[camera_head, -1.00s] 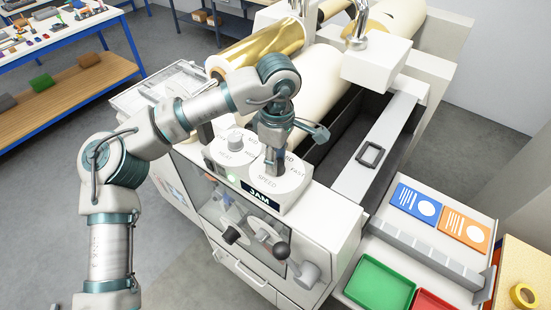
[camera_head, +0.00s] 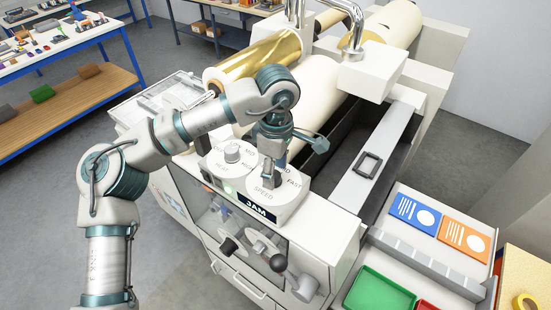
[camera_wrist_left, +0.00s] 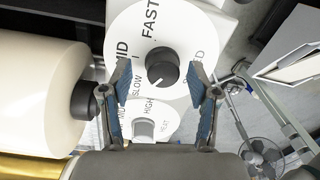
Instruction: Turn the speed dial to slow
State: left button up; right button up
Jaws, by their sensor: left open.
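The speed dial is a dark round knob (camera_wrist_left: 162,70) on a white disc printed FAST, MID and SLOW. A short white mark on its lower left lies on the side of the SLOW print in the wrist view. In the head view the disc (camera_head: 264,195) sits on the machine's top panel, with the knob mostly hidden by my gripper. My left gripper (camera_head: 270,180) points down over it. In the wrist view its open fingers (camera_wrist_left: 160,72) stand on either side of the knob, with gaps showing on both sides. My right gripper is out of view.
The heat knob (camera_head: 232,154) is close beside the speed dial. A black JAM sign (camera_head: 258,210) and levers with dark knobs (camera_head: 278,262) are on the machine's front. A cream roller (camera_head: 315,82) lies behind. Cards and a green tray (camera_head: 383,290) are at right.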

aim_at(276, 171)
pick_arm(q)
notch_tip(276, 171, up, 11)
jog(key=shift+w+d+r, duration=0.2)
jog(key=shift+w, duration=0.1)
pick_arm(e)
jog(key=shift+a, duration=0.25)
pick_arm(q)
jog(key=shift+a, duration=0.1)
